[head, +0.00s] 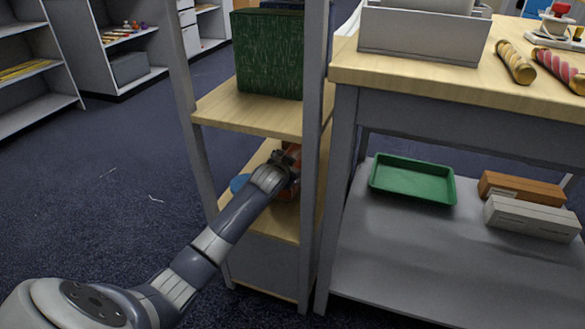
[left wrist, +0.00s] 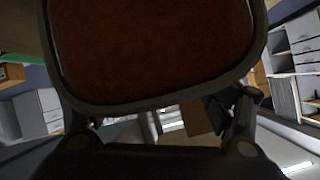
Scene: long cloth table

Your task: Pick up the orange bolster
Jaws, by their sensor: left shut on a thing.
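The orange bolster (head: 292,150) is on the lower level of the narrow shelf unit, partly hidden behind my left gripper (head: 287,176) and the front post. In the left wrist view the end of the bolster (left wrist: 150,45) fills the upper middle as a dark orange-brown rounded face. My left gripper, seen there with a finger at each side (left wrist: 160,110), is shut on the bolster. Whether the bolster touches the shelf board is hidden. My right gripper is not in view.
A dark green box (head: 268,55) stands on the board above. Grey posts (head: 315,120) frame the narrow opening. A workbench (head: 440,75) with a green tray (head: 412,181) below stands right.

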